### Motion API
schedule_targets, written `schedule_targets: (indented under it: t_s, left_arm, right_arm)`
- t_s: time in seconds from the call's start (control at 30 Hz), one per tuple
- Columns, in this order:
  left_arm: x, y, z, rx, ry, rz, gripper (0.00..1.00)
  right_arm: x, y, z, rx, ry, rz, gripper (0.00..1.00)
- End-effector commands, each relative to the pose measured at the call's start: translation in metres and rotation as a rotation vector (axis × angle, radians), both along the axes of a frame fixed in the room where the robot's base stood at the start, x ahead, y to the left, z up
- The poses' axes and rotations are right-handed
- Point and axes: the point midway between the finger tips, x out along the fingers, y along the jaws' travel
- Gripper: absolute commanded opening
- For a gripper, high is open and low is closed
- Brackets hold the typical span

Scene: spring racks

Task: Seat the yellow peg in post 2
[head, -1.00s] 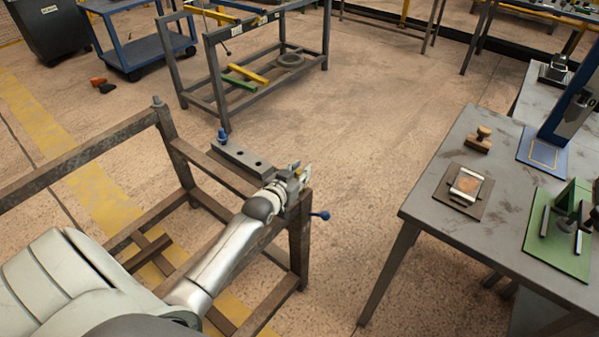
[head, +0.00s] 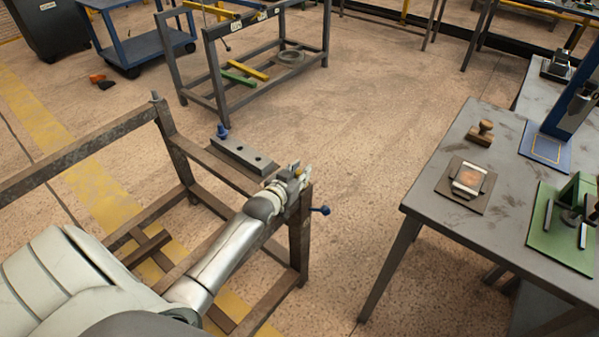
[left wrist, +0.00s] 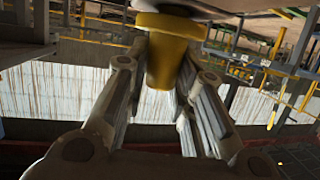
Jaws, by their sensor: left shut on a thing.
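The yellow peg (head: 299,172) shows as a small yellow spot at my left gripper (head: 292,178) in the head view. In the left wrist view the peg (left wrist: 166,55) is large, with a wide collar and a narrower body, between the two fingers of my left gripper (left wrist: 165,85). The gripper is shut on it, above the right end of the brown rack frame (head: 299,235). A grey block with dark holes (head: 240,152) lies on the rack, left of the gripper. No post number is readable, so I cannot tell which is post 2. My right gripper is not in view.
A blue peg (head: 222,131) stands at the block's left end. A blue ball knob (head: 325,210) sticks out from the rack's right corner. A grey workbench (head: 420,190) with fixtures stands at the right. Open floor lies between rack and bench.

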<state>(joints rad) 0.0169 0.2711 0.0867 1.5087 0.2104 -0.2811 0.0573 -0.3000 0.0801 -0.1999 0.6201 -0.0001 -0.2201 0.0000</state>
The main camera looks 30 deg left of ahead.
Motion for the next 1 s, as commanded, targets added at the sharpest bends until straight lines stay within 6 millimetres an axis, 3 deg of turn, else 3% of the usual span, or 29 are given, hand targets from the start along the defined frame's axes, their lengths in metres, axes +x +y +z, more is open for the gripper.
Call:
schedule_targets:
  t_s: [0.23,0.27,0.43,0.83,1.0]
  left_arm:
    - [0.001,0.0,-0.004,0.001,-0.007,0.0,0.0]
    - [0.001,0.0,-0.003,0.001,-0.007,0.0,0.26]
    - [0.001,0.0,-0.004,0.0,-0.004,0.0,0.48]
    - [-0.004,-0.001,-0.006,0.0,0.003,0.0,0.49]
    - [-0.022,-0.003,-0.001,-0.001,0.002,-0.001,0.49]
  right_arm:
    - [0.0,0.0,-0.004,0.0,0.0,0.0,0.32]
    - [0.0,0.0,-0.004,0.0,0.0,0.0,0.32]
    - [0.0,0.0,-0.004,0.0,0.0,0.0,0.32]
    - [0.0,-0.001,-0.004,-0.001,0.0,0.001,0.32]
    - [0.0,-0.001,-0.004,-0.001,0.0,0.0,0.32]
